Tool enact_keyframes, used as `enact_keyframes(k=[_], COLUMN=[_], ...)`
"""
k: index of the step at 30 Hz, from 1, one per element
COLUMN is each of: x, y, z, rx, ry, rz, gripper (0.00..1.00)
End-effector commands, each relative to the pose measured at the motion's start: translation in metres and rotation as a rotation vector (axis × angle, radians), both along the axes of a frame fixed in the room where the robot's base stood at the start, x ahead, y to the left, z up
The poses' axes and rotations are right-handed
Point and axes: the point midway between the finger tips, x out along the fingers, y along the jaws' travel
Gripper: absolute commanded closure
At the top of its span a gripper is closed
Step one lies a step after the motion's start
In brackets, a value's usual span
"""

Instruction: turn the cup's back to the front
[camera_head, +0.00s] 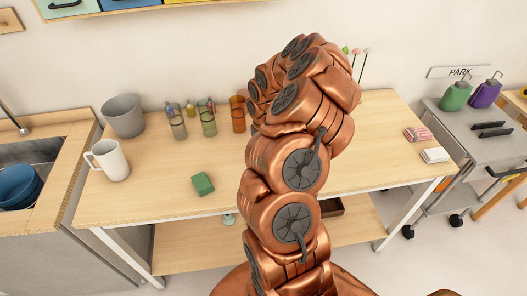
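A white cup (109,160) stands upright at the left end of the wooden table (150,205). Its handle points to the left, toward the sink side. Whether it bears any marking I cannot tell. My copper-coloured arm rises through the middle of the view and bends over the table, well to the right of the cup. My gripper is not visible; the arm's own links hide that end.
A grey bin (123,115) stands just behind the cup. Several tinted glasses (208,122) stand at the back, near my arm. A green block (203,183) lies right of the cup. A sink with blue bowls (17,186) is at left. The table's right half is mostly clear.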

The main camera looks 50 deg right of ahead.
Motion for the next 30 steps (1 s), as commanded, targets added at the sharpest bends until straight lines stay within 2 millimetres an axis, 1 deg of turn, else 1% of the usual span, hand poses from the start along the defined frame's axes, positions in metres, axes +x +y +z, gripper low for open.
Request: enact_keyframes(k=[7,8,16,26,30], x=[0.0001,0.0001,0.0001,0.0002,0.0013], y=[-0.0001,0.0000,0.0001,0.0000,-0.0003], z=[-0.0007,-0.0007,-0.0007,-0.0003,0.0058], rx=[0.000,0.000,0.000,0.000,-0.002], ry=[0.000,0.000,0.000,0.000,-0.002], rz=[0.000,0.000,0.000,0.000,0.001], gripper=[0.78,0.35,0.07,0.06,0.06])
